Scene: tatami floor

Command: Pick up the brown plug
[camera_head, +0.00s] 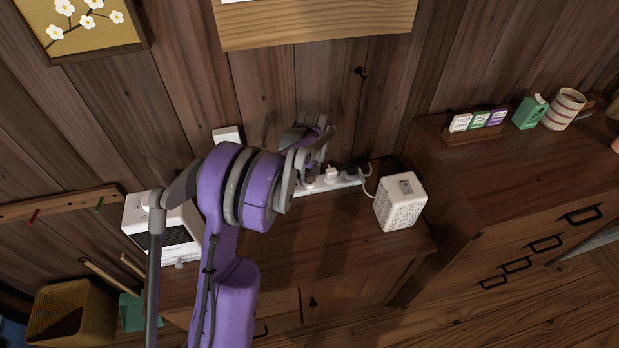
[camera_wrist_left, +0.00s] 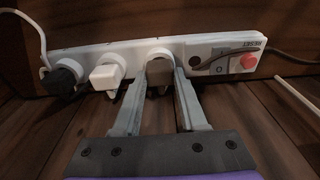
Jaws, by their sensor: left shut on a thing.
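The brown plug (camera_wrist_left: 159,76) sits at a round socket of the white power strip (camera_wrist_left: 205,50) in the left wrist view. My left gripper (camera_wrist_left: 160,85) is shut on it, one finger on each side. The strip (camera_head: 345,183) also shows in the head view on the wooden cabinet top, partly behind my purple left arm. There I cannot make out the brown plug behind the gripper. My right gripper is not in view.
A white plug (camera_wrist_left: 107,74) and a black plug (camera_wrist_left: 66,80) stand beside the brown one. A red button (camera_wrist_left: 249,62) is at the strip's other end. A white patterned box (camera_head: 399,205) stands right of the strip. A white appliance (camera_head: 140,215) stands at left.

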